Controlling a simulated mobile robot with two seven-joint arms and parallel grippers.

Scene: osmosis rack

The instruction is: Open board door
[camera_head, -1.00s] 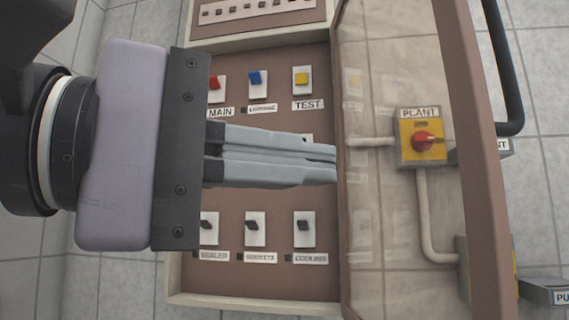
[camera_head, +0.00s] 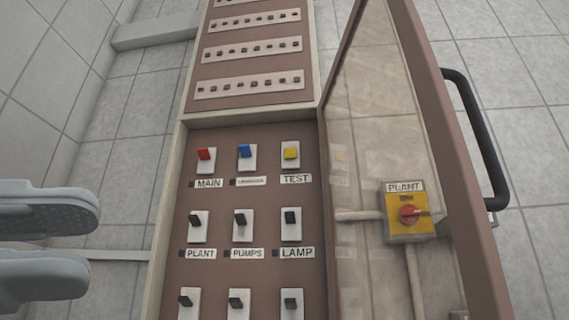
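The board door (camera_head: 442,160) is a brown frame with a clear pane. It stands swung open to the right of the board, hinged along the board's right side. Its black handle (camera_head: 487,140) is on the outer face at the right. The board (camera_head: 222,278) is brown with a pale rim and shows rows of switches. My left gripper (camera_head: 92,243) is at the left edge, its two grey fingers apart with nothing between them. It is left of the board and clear of the door. My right gripper is not in view.
A yellow PLANT box (camera_head: 408,228) with a red rotary switch shows through the door pane, with pale conduits on the tiled wall. The upper panel (camera_head: 250,50) holds rows of small breakers. Tiled wall is free at the left.

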